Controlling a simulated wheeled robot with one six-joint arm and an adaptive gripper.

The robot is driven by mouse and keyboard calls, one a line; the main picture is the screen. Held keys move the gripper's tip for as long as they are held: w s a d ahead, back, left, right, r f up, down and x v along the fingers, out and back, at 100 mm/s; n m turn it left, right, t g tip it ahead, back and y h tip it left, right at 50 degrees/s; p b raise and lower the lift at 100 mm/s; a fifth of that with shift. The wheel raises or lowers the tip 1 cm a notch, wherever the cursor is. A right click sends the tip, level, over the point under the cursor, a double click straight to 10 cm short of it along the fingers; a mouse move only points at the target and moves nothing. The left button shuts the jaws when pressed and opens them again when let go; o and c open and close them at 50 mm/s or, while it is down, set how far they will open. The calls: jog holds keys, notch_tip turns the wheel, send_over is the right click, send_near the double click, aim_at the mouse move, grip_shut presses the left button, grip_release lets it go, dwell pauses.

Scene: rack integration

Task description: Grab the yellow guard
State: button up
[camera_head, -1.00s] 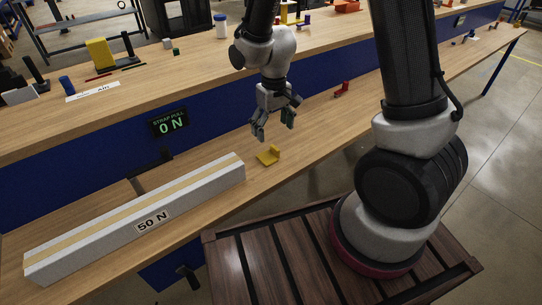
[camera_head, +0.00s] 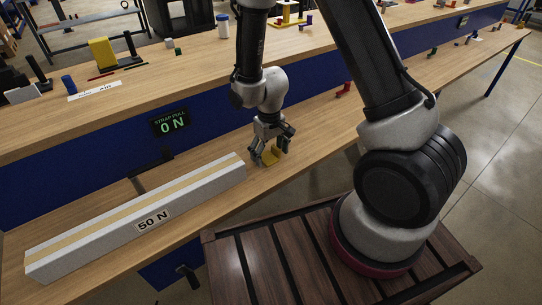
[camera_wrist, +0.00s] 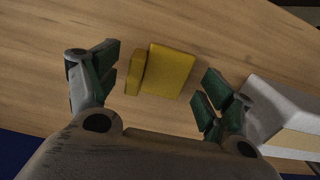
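The yellow guard (camera_head: 274,155) is a small L-shaped piece on the lower wooden bench, right of the long white bar's end. In the wrist view the yellow guard (camera_wrist: 168,71) lies between my fingers, with a raised lip on its left side. My gripper (camera_head: 270,154) is low over the guard and partly covers it in the head view. In the wrist view my gripper (camera_wrist: 158,85) is open, its green-padded fingers on either side of the guard with gaps to both. The guard looks untouched.
The long white bar (camera_head: 95,235) marked 50 N lies close to the left; its end (camera_wrist: 285,115) is near my right finger in the wrist view. A red piece (camera_head: 343,90) sits farther right. A display (camera_head: 170,122) reads 0 N. The bench between guard and red piece is clear.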

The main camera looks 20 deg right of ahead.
jog(key=c, duration=0.8)
